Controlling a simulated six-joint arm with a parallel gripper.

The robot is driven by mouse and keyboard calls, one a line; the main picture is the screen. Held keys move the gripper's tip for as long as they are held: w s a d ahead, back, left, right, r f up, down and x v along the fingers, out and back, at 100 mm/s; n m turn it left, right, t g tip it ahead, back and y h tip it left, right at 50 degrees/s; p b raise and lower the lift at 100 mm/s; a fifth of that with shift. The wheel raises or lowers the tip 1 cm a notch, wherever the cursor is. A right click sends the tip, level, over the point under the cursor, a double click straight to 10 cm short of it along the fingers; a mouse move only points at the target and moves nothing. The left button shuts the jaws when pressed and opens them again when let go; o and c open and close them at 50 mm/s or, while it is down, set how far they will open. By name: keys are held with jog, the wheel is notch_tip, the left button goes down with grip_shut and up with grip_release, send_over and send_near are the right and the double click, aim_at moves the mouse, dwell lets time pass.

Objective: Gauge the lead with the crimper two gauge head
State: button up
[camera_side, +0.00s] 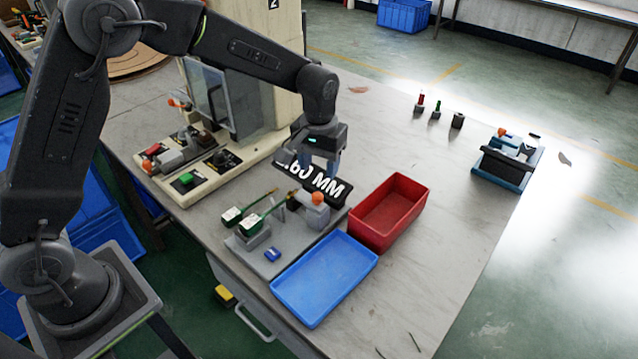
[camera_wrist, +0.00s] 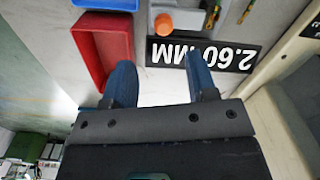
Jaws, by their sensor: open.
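A black sign (camera_side: 315,182) reading 2.60 MM, partly covered by my gripper, stands behind a grey plate; it also shows upside down in the wrist view (camera_wrist: 203,54). On the plate are two slim green pieces with brass-coloured ends, the left one (camera_side: 231,215) and the right one (camera_side: 251,224), and a grey block with an orange knob (camera_side: 317,198). I cannot tell which piece is the lead or the gauge head. The knob also shows in the wrist view (camera_wrist: 163,23). My gripper (camera_side: 325,170) is open and empty above the sign, its blue fingers apart in the wrist view (camera_wrist: 160,82).
A red tray (camera_side: 414,209) and a blue tray (camera_side: 325,298) sit right and in front of the plate. A cream machine marked 2 (camera_side: 268,45) stands behind. A blue-and-black fixture (camera_side: 505,165) is at far right. The table between the red tray and this fixture is clear.

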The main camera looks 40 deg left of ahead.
notch_tip(320, 180, up, 4)
jog(key=shift+r, duration=0.15)
dwell(0.3)
jog(key=s+a+r+m+t, duration=0.2)
jog(key=s+a+r+t, duration=0.15)
jog(key=s+r, duration=0.85)
jog(key=s+a+f+m+t, duration=0.1)
jog(key=s+a+t, duration=0.1)
jog(key=s, duration=1.2)
jog(key=shift+a+f, duration=0.2)
jog(key=shift+a, duration=0.1)
